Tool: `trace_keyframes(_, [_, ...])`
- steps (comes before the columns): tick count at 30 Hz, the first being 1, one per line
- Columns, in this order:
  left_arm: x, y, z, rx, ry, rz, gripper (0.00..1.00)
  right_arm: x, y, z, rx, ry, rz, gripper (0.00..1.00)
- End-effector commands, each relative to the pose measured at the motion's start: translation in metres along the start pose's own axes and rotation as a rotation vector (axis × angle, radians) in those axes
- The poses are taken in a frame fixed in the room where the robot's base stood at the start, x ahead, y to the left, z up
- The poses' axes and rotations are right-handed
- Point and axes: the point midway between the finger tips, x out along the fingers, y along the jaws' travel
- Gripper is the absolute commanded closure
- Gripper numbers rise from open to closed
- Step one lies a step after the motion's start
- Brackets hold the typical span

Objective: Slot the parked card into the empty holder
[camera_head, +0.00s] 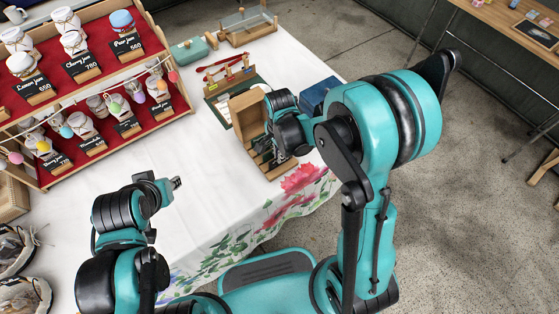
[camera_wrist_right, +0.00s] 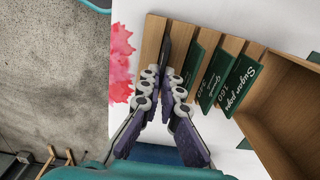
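A wooden box (camera_head: 241,105) with dark green price cards stands on the table; its compartments also show in the wrist view. Two cards there, one reading "Sugar pops 160" (camera_wrist_right: 240,82) and one reading 240 (camera_wrist_right: 214,77), lean in slots. A dark card (camera_wrist_right: 166,50) stands nearly edge-on at the left end of the row. My right gripper (camera_wrist_right: 163,76) has its fingertips close together on either side of this card and appears shut on it. My left gripper (camera_head: 176,184) hangs over the near table, apart from everything; its opening is unclear. I cannot identify the empty holder.
A red tiered stand (camera_head: 95,47) with jars and price cards fills the left side. A blue box (camera_head: 318,93) sits right of the wooden box. A teal case (camera_head: 190,52) and a wooden tray (camera_head: 247,35) stand behind. The white tablecloth (camera_head: 170,155) is clear in the middle.

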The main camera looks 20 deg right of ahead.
Motion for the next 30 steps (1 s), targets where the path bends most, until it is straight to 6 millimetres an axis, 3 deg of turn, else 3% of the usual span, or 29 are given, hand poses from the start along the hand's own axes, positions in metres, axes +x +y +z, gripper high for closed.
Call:
trace_keyframes(18, [-0.026, 0.000, -0.019, 0.000, 0.000, 0.000, 0.71, -0.042, 0.000, 0.000, 0.000, 0.000, 0.000, 1.00])
trace_keyframes(30, [-0.027, 0.000, -0.019, 0.000, 0.000, 0.000, 0.71, -0.044, 0.000, 0.000, -0.004, 0.000, 0.000, 1.00])
